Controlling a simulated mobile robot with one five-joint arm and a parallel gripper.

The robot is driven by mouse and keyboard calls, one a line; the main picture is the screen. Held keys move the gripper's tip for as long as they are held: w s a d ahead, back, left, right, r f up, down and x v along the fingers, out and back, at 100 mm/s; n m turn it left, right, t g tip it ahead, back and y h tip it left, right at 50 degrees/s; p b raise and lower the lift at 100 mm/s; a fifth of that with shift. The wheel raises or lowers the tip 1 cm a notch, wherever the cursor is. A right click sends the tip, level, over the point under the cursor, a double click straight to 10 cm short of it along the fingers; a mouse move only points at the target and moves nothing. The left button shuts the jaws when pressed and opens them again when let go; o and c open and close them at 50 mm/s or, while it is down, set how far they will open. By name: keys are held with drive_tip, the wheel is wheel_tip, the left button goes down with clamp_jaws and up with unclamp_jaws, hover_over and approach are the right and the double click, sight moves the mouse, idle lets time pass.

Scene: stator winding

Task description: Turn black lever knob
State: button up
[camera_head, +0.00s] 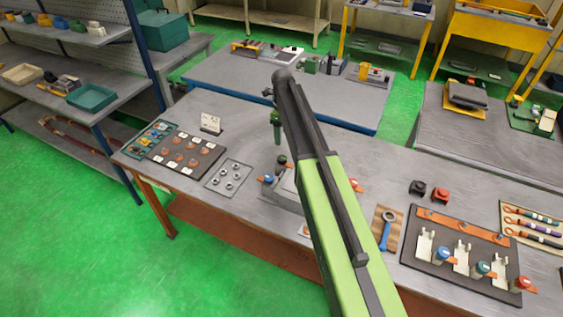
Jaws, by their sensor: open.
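A grey box-like fixture (284,188) stands mid-table, largely hidden behind my green and black arm. A small black knob (282,160) shows at its back left, just left of the arm. A blue knob (268,179) is at its left, and a red knob (355,185) shows just right of the arm. I cannot tell whether the black knob is on a lever. My arm rises across the middle of the picture to a dark joint at its top. My gripper's fingertips cannot be made out, and the part beyond the joint is mostly hidden.
A small green upright piece (276,120) shows behind the fixture. A dark tray of copper-coloured parts (187,151) and a plate of rings (229,177) lie left. A wrench (387,230), black and red blocks (417,187) and a dark board (412,268) lie right.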

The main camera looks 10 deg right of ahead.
sight(282, 158)
wheel_tip(282, 158, down, 13)
drive_tip(key=b, duration=1.1)
drive_tip(key=shift+r, duration=0.15)
clamp_jaws()
